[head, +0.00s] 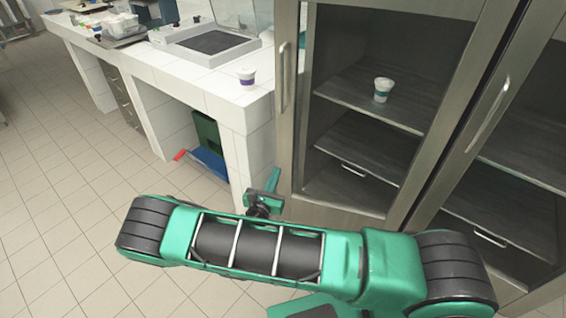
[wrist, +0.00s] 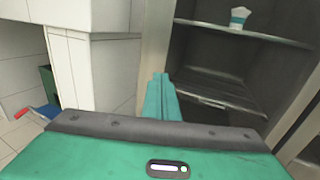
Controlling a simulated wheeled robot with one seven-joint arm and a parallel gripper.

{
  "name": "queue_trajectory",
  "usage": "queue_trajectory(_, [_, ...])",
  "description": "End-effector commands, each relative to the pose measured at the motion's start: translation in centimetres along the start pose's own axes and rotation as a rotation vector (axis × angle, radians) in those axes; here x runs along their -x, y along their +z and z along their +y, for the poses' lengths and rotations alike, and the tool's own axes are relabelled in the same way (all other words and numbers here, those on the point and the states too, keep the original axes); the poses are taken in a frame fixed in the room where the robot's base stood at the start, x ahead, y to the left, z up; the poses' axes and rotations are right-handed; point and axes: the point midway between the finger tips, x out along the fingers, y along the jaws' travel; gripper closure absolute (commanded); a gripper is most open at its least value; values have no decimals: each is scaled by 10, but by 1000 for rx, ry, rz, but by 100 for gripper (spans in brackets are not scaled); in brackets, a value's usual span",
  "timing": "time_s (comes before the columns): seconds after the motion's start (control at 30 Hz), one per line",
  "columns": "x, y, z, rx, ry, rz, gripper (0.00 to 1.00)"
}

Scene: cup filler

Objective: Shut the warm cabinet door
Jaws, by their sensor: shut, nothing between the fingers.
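A tall steel cabinet shows a left door with a metal frame (head: 291,110) and a vertical handle (head: 283,78) on its left edge. This door looks flush with the cabinet front, with no clear gap. The door frame also shows in the wrist view (wrist: 155,45). No label tells which part is the warm cabinet. My gripper (head: 272,181) is shut and empty, low in front of the door's lower left corner. In the wrist view its fingers (wrist: 162,95) point toward the frame; whether they touch it cannot be told.
A white cup (head: 382,89) stands on a shelf inside the cabinet. A second door has its own handle (head: 488,115) at right. A tiled counter (head: 215,95) stands at left with another cup (head: 247,76) near its corner.

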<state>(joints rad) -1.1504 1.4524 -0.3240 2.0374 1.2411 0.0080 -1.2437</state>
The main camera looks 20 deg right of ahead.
Motion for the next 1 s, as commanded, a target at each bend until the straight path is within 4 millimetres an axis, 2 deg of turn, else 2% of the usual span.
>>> queue_trajectory(0.6, [-106, 0, -2, -4, -6, 1, 100])
queue_trajectory(0.8, [-128, 0, -2, -3, -5, 1, 100])
queue_trajectory(1.0, [-134, 0, -2, -3, -3, 2, 100])
